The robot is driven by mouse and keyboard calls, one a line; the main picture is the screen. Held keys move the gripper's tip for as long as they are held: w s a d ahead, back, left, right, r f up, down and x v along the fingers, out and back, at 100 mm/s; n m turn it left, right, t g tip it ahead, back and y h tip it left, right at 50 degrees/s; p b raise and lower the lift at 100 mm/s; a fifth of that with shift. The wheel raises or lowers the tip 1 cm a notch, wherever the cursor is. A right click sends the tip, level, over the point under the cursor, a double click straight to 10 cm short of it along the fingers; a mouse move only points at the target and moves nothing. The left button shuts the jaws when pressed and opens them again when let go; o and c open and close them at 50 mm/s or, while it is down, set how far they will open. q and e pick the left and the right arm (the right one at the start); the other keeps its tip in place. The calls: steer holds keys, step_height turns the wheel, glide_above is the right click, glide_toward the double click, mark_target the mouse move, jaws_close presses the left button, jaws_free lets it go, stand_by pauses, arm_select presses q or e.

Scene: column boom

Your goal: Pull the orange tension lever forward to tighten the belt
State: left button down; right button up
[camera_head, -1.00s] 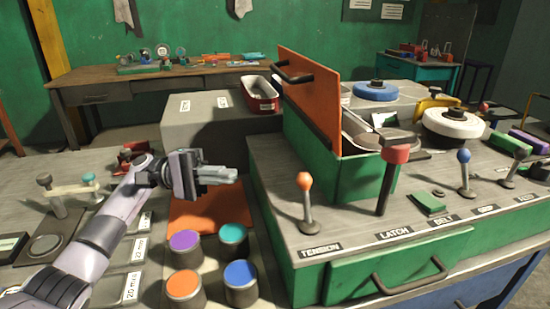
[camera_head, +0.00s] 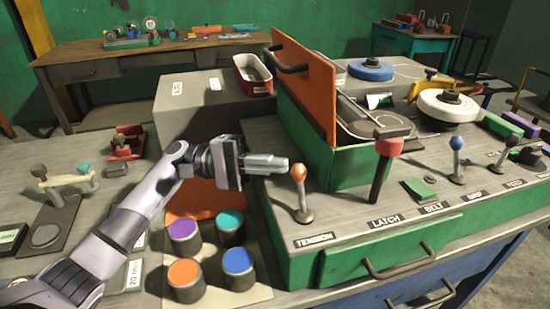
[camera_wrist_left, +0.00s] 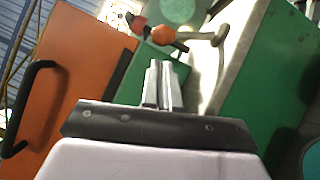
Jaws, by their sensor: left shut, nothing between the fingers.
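The tension lever (camera_head: 301,198) stands at the front left of the console, with an orange ball knob (camera_head: 298,172) on a grey shaft, above the label TENSION (camera_head: 314,239). It stands nearly upright. My left gripper (camera_head: 286,163) is shut and empty, its fingertips just left of the knob in the head view. I cannot tell whether they touch it. In the left wrist view an orange knob (camera_wrist_left: 163,35) shows beyond the closed fingertips (camera_wrist_left: 163,64). The belt (camera_head: 352,118) is partly hidden behind the raised orange cover (camera_head: 306,80). My right gripper is not in view.
A red-topped latch lever (camera_head: 384,170) stands right of the tension lever, then a blue-knobbed lever (camera_head: 458,160). The green box (camera_head: 330,155) rises behind. Several paint-coloured cylinders, including a teal one (camera_head: 230,226), stand below my left arm.

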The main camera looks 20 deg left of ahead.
arm_select(q)
steer(key=shift+s+d+r, duration=0.25)
steer(key=shift+s+d, duration=0.35)
